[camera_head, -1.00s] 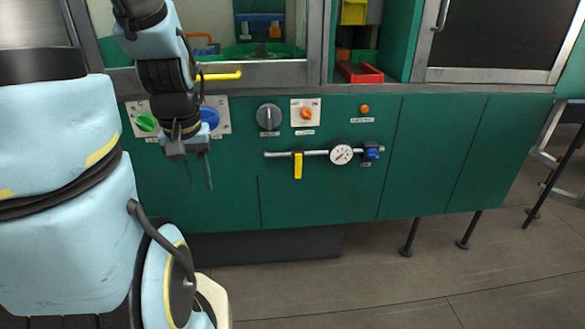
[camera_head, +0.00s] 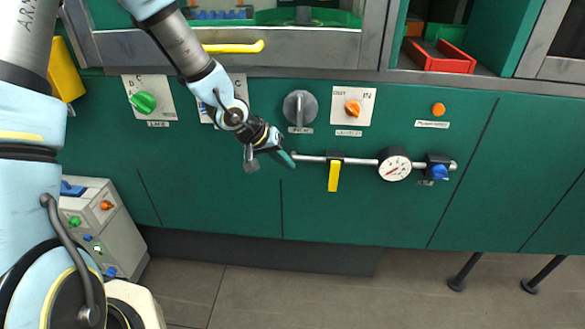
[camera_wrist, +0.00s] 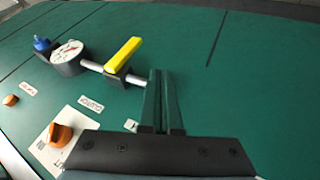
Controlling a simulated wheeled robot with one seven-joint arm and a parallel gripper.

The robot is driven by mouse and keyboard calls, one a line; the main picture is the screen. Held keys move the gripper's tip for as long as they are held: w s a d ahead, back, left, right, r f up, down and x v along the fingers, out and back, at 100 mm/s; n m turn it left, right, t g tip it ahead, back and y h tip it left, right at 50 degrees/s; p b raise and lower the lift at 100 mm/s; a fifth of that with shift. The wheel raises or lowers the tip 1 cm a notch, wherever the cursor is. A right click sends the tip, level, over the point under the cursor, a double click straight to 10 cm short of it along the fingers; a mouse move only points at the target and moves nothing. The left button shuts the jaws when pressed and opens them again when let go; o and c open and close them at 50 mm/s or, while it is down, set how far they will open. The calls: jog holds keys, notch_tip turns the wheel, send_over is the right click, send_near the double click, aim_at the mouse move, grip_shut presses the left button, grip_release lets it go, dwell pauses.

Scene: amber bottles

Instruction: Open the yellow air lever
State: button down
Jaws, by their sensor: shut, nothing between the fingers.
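The yellow air lever (camera_head: 334,176) hangs straight down from a grey pipe (camera_head: 309,157) on the green cabinet front, crosswise to the pipe. In the wrist view the yellow lever (camera_wrist: 123,55) stands out from its black valve body, left of my fingers. My gripper (camera_head: 290,162) is at the pipe's left end, a short way left of the lever. In the wrist view my gripper (camera_wrist: 163,75) shows two green fingers close together, with nothing between them. I see a gap between the fingers and the lever. Whether the fingers touch the pipe end is unclear.
A round gauge (camera_head: 394,164) and a blue knob (camera_head: 439,172) sit farther right on the pipe. Above are a grey dial (camera_head: 299,108) and an orange switch (camera_head: 352,107). A yellow handle (camera_head: 234,47) juts out higher up. The panel below the lever is clear.

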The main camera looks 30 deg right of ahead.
aim_at(334, 177)
jog(key=shift+w+d, duration=0.1)
jog(key=shift+d, duration=0.2)
jog(key=shift+s+d+f+b, duration=0.1)
jog(key=shift+s+d+f, duration=0.3)
jog(key=shift+d+f, duration=1.05)
jog(key=shift+s+d+f+b, duration=0.15)
jog(key=shift+s+d+f, duration=0.3)
jog(key=shift+d+f, duration=1)
jog(key=shift+s+d+f+b, duration=0.1)
jog(key=shift+s+d+f, duration=0.3)
jog(key=shift+d+f, duration=1)
